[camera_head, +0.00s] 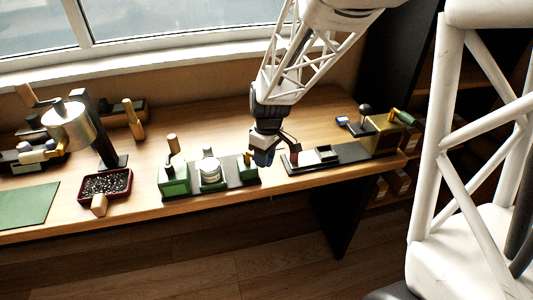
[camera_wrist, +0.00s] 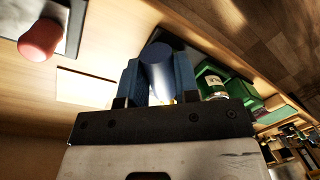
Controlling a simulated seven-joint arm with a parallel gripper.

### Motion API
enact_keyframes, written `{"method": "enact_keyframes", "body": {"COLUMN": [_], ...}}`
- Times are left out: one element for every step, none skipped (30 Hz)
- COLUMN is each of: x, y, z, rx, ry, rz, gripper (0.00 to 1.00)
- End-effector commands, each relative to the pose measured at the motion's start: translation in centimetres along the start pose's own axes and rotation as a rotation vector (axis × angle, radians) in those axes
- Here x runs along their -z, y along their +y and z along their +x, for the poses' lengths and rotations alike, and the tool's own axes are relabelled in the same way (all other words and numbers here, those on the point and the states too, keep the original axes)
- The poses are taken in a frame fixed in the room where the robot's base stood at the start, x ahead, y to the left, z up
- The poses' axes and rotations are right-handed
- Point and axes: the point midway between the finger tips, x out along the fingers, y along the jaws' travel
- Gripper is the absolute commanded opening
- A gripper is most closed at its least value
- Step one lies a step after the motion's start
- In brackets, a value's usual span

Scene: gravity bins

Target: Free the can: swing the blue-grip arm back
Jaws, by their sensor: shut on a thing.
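A can (camera_head: 209,168) with a pale top stands in a green holder on a dark base, between a green block (camera_head: 174,180) and a smaller green block (camera_head: 247,170) with a yellow part. In the wrist view the can (camera_wrist: 215,84) shows inside green parts at the right. My gripper (camera_head: 264,156) is just right of the smaller block. It is shut on the blue grip (camera_wrist: 158,65), which shows as a round dark-blue cylinder between the two fingers. The arm behind the grip is mostly hidden, so I cannot tell whether it touches the can.
A red-rimmed tray of dark pellets (camera_head: 105,187) is at left. The table behind my gripper is mostly clear.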

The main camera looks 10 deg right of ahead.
Motion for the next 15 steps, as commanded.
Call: {"method": "enact_keyframes", "body": {"x": [-0.1,-0.1,0.0,0.0,0.0,0.1,0.1,0.1,0.2,0.2,0.2,0.3,0.3,0.3,0.4], "y": [-0.3,-0.5,-0.7,-0.9,-1.0,-1.2,-1.4,-1.5,-1.7,-1.8,-1.9,-2.1,-2.2,-2.2,-2.3], "z": [0.0,0.0,0.1,0.1,0.1,0.1,0.1,0.2,0.2,0.2,0.2,0.2,0.2,0.2,0.3], "rx": [-0.001,-0.001,-0.001,-0.001,-0.001,-0.001,-0.001,-0.001,0.000,0.000,-0.001,-0.001,-0.001,-0.001,-0.001], "ry": [0.006,0.010,0.015,0.018,0.022,0.028,0.031,0.034,0.037,0.040,0.042,0.046,0.048,0.050,0.053], "rz": [0.040,0.066,0.102,0.128,0.153,0.185,0.209,0.232,0.260,0.279,0.297,0.321,0.336,0.350,0.367], "gripper": [0.00,0.00,0.00,0.00,0.00,0.00,0.00,0.00,0.00,0.00,0.00,0.00,0.00,0.00,0.00]}}
